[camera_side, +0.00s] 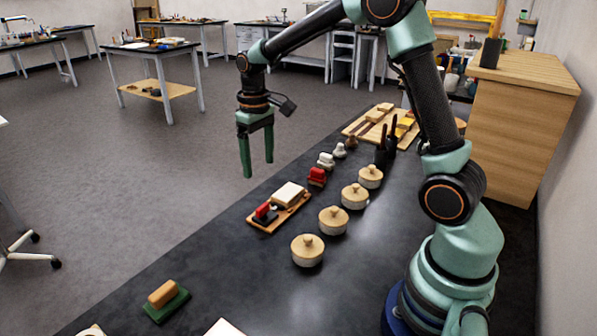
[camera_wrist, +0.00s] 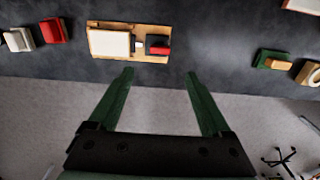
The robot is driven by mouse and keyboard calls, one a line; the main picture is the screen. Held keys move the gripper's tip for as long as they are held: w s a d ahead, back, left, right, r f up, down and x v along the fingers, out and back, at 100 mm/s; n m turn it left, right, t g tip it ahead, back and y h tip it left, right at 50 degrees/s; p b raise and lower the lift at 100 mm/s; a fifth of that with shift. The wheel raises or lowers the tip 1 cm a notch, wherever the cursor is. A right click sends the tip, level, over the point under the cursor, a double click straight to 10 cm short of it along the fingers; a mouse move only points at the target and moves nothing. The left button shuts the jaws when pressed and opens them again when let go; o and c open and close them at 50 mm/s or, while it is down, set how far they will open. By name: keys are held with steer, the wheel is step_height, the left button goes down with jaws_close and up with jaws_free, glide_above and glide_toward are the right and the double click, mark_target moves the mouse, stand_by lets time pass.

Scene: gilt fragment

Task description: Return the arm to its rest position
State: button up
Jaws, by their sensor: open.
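My gripper (camera_side: 257,150) hangs in the air with its two green fingers pointing down, beyond the left edge of the dark bench in the side view. It is open and empty. In the wrist view my gripper (camera_wrist: 160,80) shows its fingers spread apart, with grey floor between them. The arm reaches up from its base on the bench and bends over to the left. A wooden tray (camera_side: 270,226) with a pale block (camera_side: 288,194) and a red-and-black piece (camera_side: 265,212) lies on the bench below, apart from the fingers.
Several lidded pots (camera_side: 333,219) stand in a row on the dark bench (camera_side: 240,285). A red item (camera_side: 317,176) and white items (camera_side: 326,160) stand behind the tray. A green-based wooden block (camera_side: 165,297) lies at the front left. A wooden cabinet (camera_side: 520,130) stands to the right.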

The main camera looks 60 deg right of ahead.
steer(key=s+a+r+t, duration=0.2)
steer(key=s+a+r, duration=0.1)
steer(key=s, duration=0.4)
steer(key=s+a+r+t, duration=0.3)
steer(key=s+r, duration=0.2)
steer(key=s, duration=0.3)
steer(key=shift+s+a+r+t, duration=0.15)
steer(key=shift+s+r+t, duration=0.15)
steer(key=shift+r, duration=0.1)
